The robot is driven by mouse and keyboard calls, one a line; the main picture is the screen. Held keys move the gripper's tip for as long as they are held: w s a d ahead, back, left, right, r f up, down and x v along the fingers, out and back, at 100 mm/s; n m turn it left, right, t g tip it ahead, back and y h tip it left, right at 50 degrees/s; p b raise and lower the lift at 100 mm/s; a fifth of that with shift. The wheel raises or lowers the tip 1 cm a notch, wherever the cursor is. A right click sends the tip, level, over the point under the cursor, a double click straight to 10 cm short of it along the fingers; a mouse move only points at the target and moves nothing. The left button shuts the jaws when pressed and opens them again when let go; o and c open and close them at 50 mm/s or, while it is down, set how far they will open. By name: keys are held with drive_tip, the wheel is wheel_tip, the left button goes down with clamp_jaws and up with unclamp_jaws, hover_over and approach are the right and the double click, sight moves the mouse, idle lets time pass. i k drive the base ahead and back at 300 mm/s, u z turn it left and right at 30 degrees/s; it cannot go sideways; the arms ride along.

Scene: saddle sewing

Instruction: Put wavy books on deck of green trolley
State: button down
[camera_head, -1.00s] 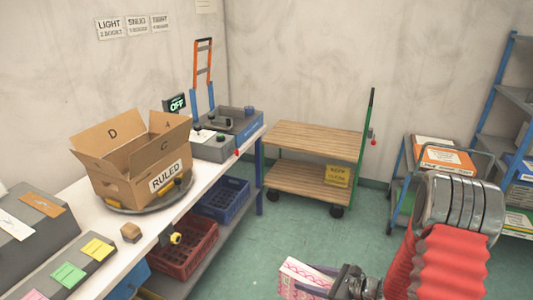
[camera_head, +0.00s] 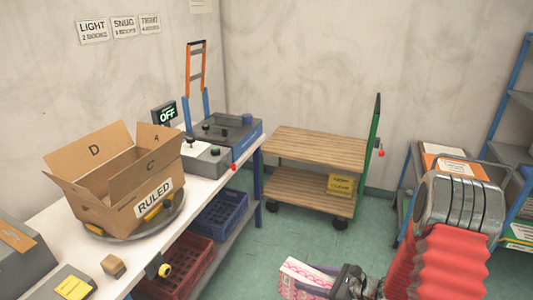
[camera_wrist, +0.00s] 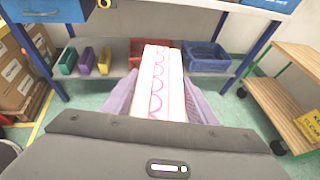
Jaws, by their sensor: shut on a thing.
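My gripper (camera_head: 338,284) is shut on a pink-and-white book bundle (camera_head: 304,277) with a wavy pattern, low at the bottom of the head view. In the wrist view the bundle (camera_wrist: 161,85) stands out between the two purple fingers (camera_wrist: 158,98), showing pink wavy lines on white. The green trolley has a green upright (camera_head: 375,145), an upper wooden deck (camera_head: 318,146) that is bare, and a lower wooden deck (camera_head: 300,190) carrying a yellow sign (camera_head: 341,185). The trolley stands by the back wall, ahead of and above the gripper in the head view. Its edge also shows at right in the wrist view.
A white workbench (camera_head: 85,240) at left holds an open box marked RULED (camera_head: 130,175) on a turntable. Red and blue crates (camera_head: 222,213) sit beneath it. A cart with boxes (camera_head: 440,160) and a blue rack stand at right. Green floor before the trolley is clear.

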sight(314, 148)
drive_tip(key=z, duration=0.05)
drive_tip(key=i, duration=3.7)
drive_tip(key=z, duration=0.05)
